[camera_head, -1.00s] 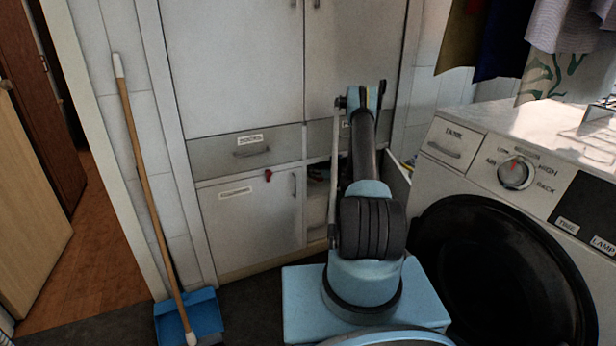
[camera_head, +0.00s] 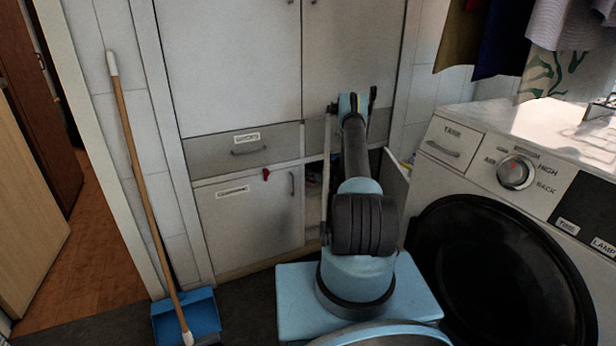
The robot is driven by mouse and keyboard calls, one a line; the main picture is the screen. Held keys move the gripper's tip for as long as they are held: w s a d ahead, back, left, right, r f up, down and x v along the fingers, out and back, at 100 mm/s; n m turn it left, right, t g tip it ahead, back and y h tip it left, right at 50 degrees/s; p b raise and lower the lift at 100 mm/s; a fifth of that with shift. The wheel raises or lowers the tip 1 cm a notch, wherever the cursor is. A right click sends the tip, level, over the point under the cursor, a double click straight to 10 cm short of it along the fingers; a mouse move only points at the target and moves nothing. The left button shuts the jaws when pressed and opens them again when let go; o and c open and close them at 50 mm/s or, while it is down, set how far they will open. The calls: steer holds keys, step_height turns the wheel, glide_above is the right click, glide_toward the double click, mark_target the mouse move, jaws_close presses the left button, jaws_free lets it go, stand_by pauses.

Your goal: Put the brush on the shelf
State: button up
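No separate brush stands out in this view. A long wooden-handled tool (camera_head: 140,175) with a white tip leans on the wall at the left, and its lower end is at a blue dustpan (camera_head: 205,312). An open lower cupboard compartment (camera_head: 314,190) shows behind my arm; a shelf inside is mostly hidden, with small dark and red items in it. My arm rises in front of the cupboard and bends at its top. My gripper cannot be made out, and what it holds does not show.
An open cupboard door (camera_head: 394,188) stands between my arm and the washing machine (camera_head: 445,190) at the right. A closed cupboard door (camera_head: 248,222) and a drawer (camera_head: 242,153) are left of my arm. Cloths (camera_head: 570,25) hang at the upper right.

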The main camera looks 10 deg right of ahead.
steer(key=o, duration=0.4)
steer(key=shift+d+r, duration=0.1)
steer(key=v, duration=1.1)
steer(key=shift+s+d+r, duration=0.15)
steer(key=shift+s+d, duration=0.05)
steer(key=shift+s, duration=0.15)
steer(key=shift+s+d, duration=0.1)
